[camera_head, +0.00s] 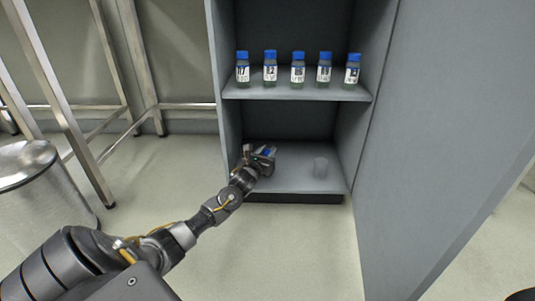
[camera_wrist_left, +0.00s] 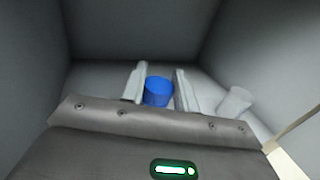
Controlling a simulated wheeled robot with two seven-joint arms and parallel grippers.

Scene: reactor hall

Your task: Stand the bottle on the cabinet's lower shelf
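The open grey cabinet (camera_head: 225,100) stands in front of me in the head view. Its lower shelf (camera_head: 300,184) is near the floor. My left gripper (camera_head: 265,154) reaches into the lower compartment, at its left side. My right gripper is out of view.
Several blue-capped bottles (camera_head: 297,70) line the upper shelf (camera_head: 290,93). The open door (camera_head: 440,130) bounds the right. A metal bin (camera_head: 45,190) stands left.

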